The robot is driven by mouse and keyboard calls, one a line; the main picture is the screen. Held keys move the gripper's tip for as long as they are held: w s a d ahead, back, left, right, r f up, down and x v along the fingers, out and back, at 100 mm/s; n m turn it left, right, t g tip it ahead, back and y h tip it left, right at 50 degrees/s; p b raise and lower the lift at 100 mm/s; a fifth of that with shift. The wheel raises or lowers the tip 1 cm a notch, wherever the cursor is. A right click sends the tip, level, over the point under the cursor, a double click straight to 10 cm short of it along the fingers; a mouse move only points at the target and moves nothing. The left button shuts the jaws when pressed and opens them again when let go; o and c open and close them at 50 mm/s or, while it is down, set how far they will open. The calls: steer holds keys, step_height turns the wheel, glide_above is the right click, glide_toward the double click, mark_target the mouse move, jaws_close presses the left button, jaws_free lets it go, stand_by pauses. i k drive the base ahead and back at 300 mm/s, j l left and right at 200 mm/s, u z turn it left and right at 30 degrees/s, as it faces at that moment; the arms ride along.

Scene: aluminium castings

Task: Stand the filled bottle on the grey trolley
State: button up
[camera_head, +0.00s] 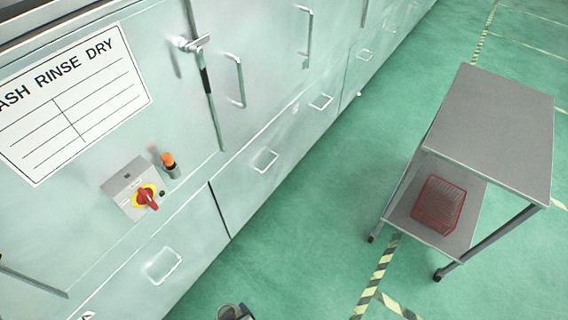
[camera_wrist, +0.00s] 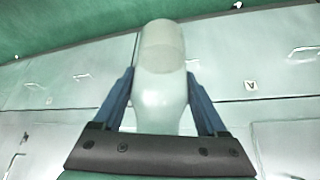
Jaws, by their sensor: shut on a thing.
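The grey trolley (camera_head: 495,125) stands on the green floor at the right of the head view. Its flat top is bare. In the wrist view, my gripper (camera_wrist: 160,76) is shut on a pale, whitish bottle (camera_wrist: 162,102), with one blue finger on each side of it. A greyer, translucent-looking section (camera_wrist: 162,45) forms the bottle's far end. I cannot make out its fill level. The bottle is not clearly seen in the head view, where only a small dark and grey shape shows at the bottom edge.
A red wire basket (camera_head: 438,205) sits on the trolley's lower shelf. A long pale cabinet wall (camera_head: 265,120) with handles, a red rotary switch (camera_head: 147,197) and a wash-rinse-dry sign (camera_head: 75,100) fills the left. Green floor (camera_head: 320,225) between wall and trolley is clear.

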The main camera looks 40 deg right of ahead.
mark_target(495, 130)
steer(key=l+z, duration=0.1)
steer(key=z, duration=1.35)
steer(key=i+l+z, duration=0.1)
steer(key=z, duration=0.35)
steer(key=i+z, duration=0.15)
steer(key=z, duration=0.35)
steer(key=i+z, duration=0.15)
steer(key=z, duration=0.3)
